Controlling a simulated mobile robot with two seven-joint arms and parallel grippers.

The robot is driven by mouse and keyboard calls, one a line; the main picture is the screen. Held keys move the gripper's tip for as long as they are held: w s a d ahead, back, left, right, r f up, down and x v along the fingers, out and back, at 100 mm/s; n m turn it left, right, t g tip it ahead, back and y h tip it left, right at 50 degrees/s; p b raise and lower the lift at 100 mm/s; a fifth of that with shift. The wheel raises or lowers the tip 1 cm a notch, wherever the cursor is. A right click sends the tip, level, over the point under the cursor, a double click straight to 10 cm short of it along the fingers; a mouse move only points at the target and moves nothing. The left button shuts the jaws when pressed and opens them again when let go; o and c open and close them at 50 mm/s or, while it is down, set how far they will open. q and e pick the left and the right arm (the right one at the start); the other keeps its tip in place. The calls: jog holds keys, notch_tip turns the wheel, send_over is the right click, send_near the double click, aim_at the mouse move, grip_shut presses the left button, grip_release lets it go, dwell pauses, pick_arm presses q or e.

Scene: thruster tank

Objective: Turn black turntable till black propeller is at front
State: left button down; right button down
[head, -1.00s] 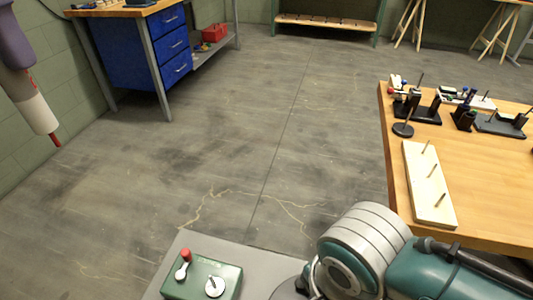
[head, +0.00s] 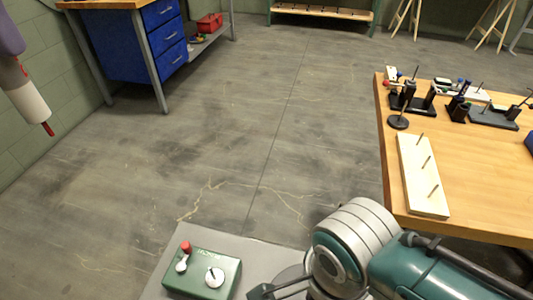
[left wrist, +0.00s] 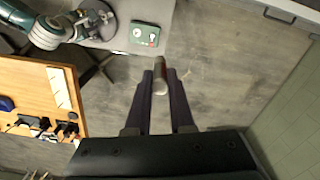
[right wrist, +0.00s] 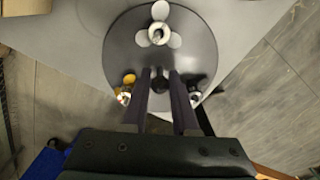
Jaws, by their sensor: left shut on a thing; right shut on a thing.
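The black turntable (right wrist: 125,60) is a round disc filling the upper middle of the right wrist view. A white propeller (right wrist: 158,34) sits at its far rim in that view, and a yellow-orange one (right wrist: 127,82) is at the left. The dark propeller (right wrist: 197,84), at the right, is partly hidden by a finger. My right gripper (right wrist: 161,74) is over the disc's middle, shut on a small dark knob (right wrist: 158,84).
A green control box (head: 203,274) with a red knob and a dial stands on the grey slab. A wooden table (head: 470,185) at right holds a pegged board (head: 423,175) and black stands. A blue drawer bench (head: 145,45) is at back left. The floor between is clear.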

pick_arm(q)
jog(key=shift+r+p, duration=0.4)
pick_arm(e)
jog(key=m, duration=0.2)
jog(key=shift+m, duration=0.7)
pick_arm(q)
jog(key=shift+r, duration=0.1)
jog(key=shift+r+p, duration=0.2)
jog(key=shift+p, duration=0.1)
pick_arm(e)
jog(key=m, duration=0.3)
jog(key=c, duration=0.8)
grip_release()
jog(key=shift+o, duration=0.2)
